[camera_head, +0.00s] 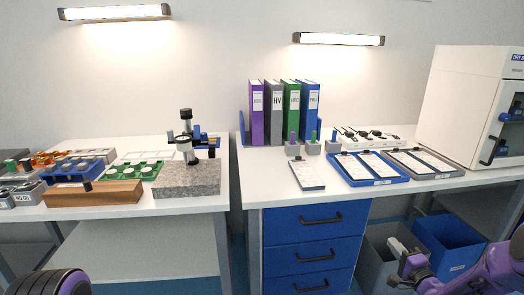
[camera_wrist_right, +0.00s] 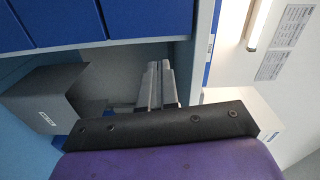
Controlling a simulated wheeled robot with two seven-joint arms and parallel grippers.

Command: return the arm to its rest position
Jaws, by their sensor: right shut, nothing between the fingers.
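My right arm, purple and black, comes in from the lower right in the head view. Its gripper (camera_head: 394,246) hangs low, in front of the grey bin beside the blue drawers and below the tabletop level. In the right wrist view the two grey fingers (camera_wrist_right: 159,84) lie together, shut with nothing between them. A dark rounded part with purple at the lower left of the head view belongs to my left arm; the left gripper is out of view.
Blue drawers (camera_head: 307,250) stand under the right table (camera_head: 273,195). A grey bin (camera_head: 372,265) and a blue bin (camera_head: 455,240) are beside them. A blue tray (camera_head: 379,183) and a white cabinet (camera_head: 455,105) stand above. The left table (camera_head: 110,211) bears a granite block (camera_head: 188,182).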

